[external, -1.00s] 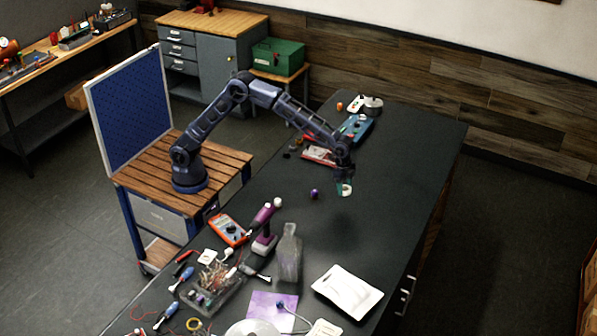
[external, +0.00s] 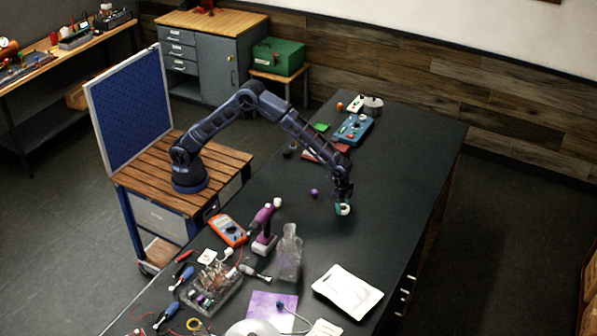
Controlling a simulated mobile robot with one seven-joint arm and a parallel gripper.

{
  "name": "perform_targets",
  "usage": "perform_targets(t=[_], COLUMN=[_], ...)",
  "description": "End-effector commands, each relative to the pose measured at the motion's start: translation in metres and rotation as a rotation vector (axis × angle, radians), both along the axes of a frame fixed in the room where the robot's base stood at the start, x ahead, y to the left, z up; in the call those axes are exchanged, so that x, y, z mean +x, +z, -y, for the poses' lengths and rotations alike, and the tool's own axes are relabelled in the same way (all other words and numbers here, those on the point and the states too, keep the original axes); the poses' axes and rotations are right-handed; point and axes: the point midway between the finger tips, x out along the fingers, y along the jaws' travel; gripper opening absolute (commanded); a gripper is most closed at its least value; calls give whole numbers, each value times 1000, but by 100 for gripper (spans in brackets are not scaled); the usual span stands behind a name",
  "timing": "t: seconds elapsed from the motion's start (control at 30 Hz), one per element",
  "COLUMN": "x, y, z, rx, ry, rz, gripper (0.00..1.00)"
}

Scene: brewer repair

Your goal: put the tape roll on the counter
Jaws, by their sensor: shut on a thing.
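The tape roll (external: 343,209) is a small ring, whitish with a teal edge. It is at the tip of my gripper (external: 342,203), which is shut on it. The gripper points down over the dark counter (external: 400,160), right of a small purple object. The roll is at or very near the counter surface; I cannot tell whether it touches. The fingers are small and partly hidden by the roll and the wrist.
A purple object (external: 314,193) lies just left of the gripper. A glass bottle (external: 289,255), a purple tool (external: 264,232), an orange multimeter (external: 228,230) and a white tray (external: 347,290) stand nearer the front. The counter to the right is clear.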

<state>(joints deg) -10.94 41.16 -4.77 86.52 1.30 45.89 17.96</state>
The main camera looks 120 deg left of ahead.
Motion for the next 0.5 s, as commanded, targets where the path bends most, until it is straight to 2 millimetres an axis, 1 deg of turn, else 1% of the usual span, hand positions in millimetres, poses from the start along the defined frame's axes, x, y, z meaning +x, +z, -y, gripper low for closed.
perform_targets(t=[0.27, 0.3, 0.37, 0.4, 0.5], x=[0, 0, 0, 0, 0], y=[-2, -2, -2, -2, -2], z=[0, 0, 0, 0, 0], rx=[0, 0, 0, 0, 0], ry=[0, 0, 0, 0, 0], rz=[0, 0, 0, 0, 0], gripper=[30, 59, 70, 75, 75])
